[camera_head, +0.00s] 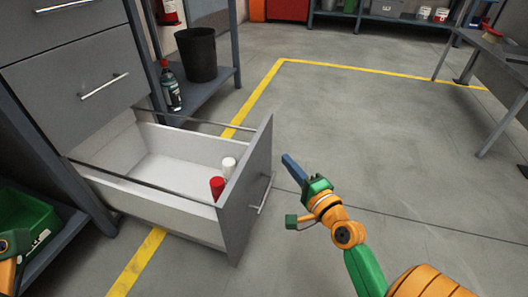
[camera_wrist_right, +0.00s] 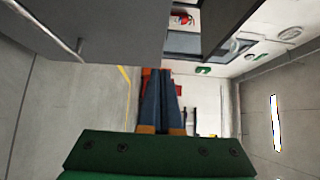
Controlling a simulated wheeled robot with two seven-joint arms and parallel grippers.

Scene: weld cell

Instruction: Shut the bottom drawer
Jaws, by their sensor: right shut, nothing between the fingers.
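The bottom drawer (camera_head: 160,207) of the grey cabinet is pulled far out in the head view. Its grey front panel (camera_head: 247,190) has a metal bar handle (camera_head: 264,195) facing right. A red can (camera_head: 217,188) and a white can (camera_head: 229,167) stand inside near the front. My right gripper (camera_head: 290,164) is to the right of the front panel, apart from it, shut and empty. Its blue fingers also show together in the right wrist view (camera_wrist_right: 161,100). My left gripper (camera_head: 14,240) shows only partly at the left edge; its fingers are hidden or out of frame.
The drawers above (camera_head: 85,87) are shut. A shelf with a black bin (camera_head: 198,54) and a dark bottle (camera_head: 170,87) stands behind the open drawer. A green crate (camera_head: 25,225) is at left. The floor to the right is clear up to a table (camera_head: 500,75).

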